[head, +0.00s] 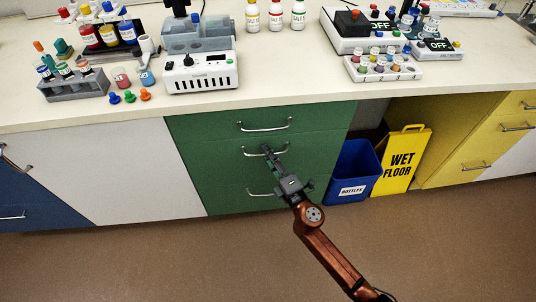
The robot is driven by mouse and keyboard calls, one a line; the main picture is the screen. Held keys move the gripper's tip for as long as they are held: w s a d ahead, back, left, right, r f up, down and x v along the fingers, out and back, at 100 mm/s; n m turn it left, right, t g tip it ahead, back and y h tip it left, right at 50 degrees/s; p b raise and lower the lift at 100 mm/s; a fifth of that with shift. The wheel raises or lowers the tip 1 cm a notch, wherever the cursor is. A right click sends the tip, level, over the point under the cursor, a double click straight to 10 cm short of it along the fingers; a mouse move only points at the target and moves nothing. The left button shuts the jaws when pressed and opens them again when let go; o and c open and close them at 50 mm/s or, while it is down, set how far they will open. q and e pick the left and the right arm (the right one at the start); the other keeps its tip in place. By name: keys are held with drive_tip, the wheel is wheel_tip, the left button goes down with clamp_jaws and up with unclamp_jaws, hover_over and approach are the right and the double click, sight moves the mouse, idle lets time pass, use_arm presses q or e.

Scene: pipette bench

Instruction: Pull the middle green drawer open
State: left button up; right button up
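The green drawer unit (190,150) has three drawers under the bench, each with a silver bar handle. The middle green drawer (225,161) looks flush with its neighbours. My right gripper (267,150) reaches up from the lower right, its fingertips at the middle drawer's handle (251,153). The fingers overlap the handle near its centre. From this view I cannot tell whether they are closed on the bar or just beside it. The top handle (264,128) is clear above, and the bottom handle (259,194) is partly near my gripper's body. My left gripper is not in view.
A blue bottles bin (352,172) and a yellow wet floor sign (402,160) stand right of the green drawers. The white panel (130,180) is to the left. The brown floor (150,260) in front is clear. Lab equipment stands on the bench top (290,75).

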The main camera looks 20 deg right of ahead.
clamp_jaws()
idle(0.6)
